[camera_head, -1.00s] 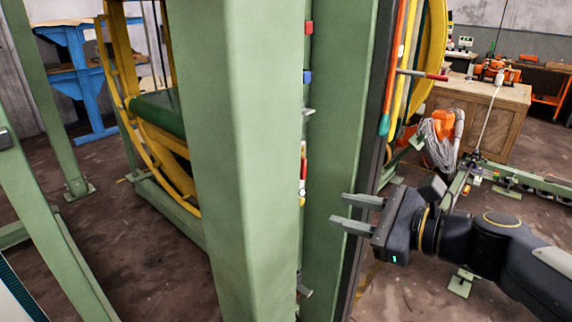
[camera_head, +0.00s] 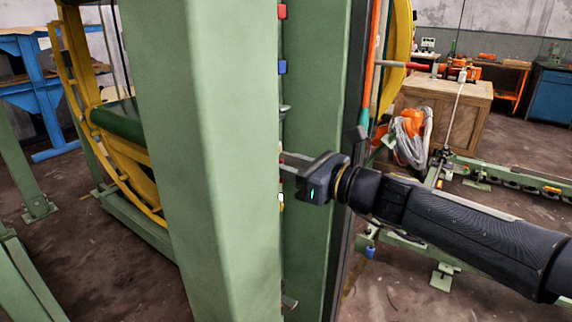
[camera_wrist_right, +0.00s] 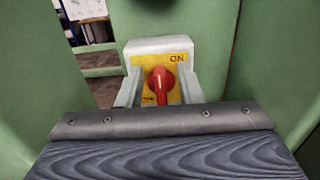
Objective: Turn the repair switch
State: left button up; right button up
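The repair switch (camera_wrist_right: 160,82) is a red rotary knob on a yellow plate, on a light grey box, in the right wrist view. "ON" is printed at the plate's upper right, and the knob's handle points down. My right gripper (camera_wrist_right: 159,83) is open, one finger on each side of the knob. Gaps show between the fingers and the knob. In the head view my right gripper (camera_head: 288,163) reaches from the right into the gap between two green posts; its fingertips are partly hidden, and the switch is hidden there. My left gripper is not in view.
A wide green post (camera_head: 205,160) stands left of my right gripper, and a second green post (camera_head: 315,110) stands close behind it. A yellow wheel frame (camera_head: 125,160) is at the left. A wooden crate (camera_head: 445,105) stands farther back at the right.

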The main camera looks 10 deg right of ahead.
jog(key=c, duration=0.7)
